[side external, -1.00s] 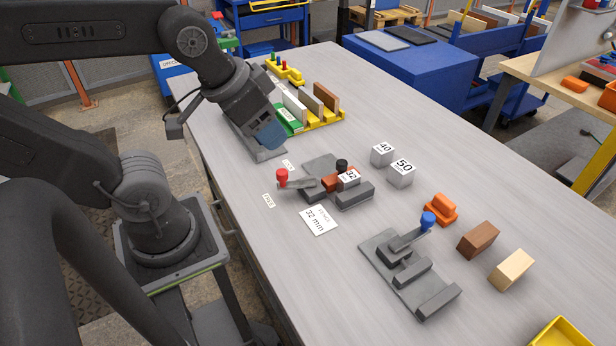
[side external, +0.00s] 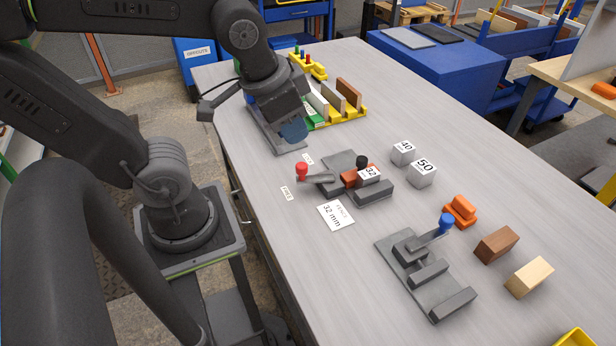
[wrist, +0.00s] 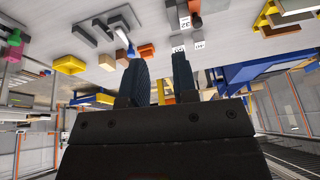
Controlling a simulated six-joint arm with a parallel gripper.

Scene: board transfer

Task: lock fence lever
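The fence fixture (side external: 340,165) is a dark grey plate on the table. Its lever (side external: 317,179) points left and ends in a red knob (side external: 302,170). The knob is beside the upper label (side external: 307,159), too small to read clearly; the FREE label (side external: 287,193) lies below it. A grey block marked 32 (side external: 369,174) sits against the grey fence bar (side external: 374,192), beside a reddish-brown part and a black knob (side external: 362,161). My gripper (side external: 294,130) is above the table, up and left of the knob, touching nothing visible. In the wrist view its fingers (wrist: 158,75) are apart and empty.
A card reading 32 mm (side external: 335,214) lies in front. Cubes marked 40 (side external: 403,152) and 50 (side external: 422,172) stand to the right. A second fixture with a blue-knobbed lever (side external: 445,224) is nearer. A yellow rack with boards (side external: 350,112) stands behind my gripper.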

